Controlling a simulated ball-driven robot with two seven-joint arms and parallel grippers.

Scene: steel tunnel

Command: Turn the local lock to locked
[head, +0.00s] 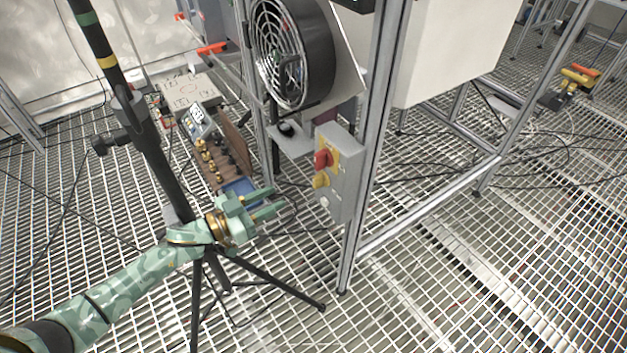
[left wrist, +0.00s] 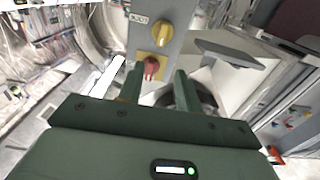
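A grey control box (head: 342,178) is fixed to an upright metal post. It carries a red rotary knob (head: 322,158) on a yellow plate, and a yellow knob (head: 320,181) below it. Which knob is the local lock cannot be read. My left gripper (head: 274,201) is open and empty, to the left of the box and apart from it. In the left wrist view the red knob (left wrist: 151,68) appears between my open fingers, with the yellow knob (left wrist: 153,34) above it in the picture. My right gripper is not in view.
A black tripod (head: 200,270) stands beside my left arm. A round fan (head: 290,55) hangs above and left of the box. A crate of fittings (head: 215,160) lies behind the gripper. Cables cross the grated floor.

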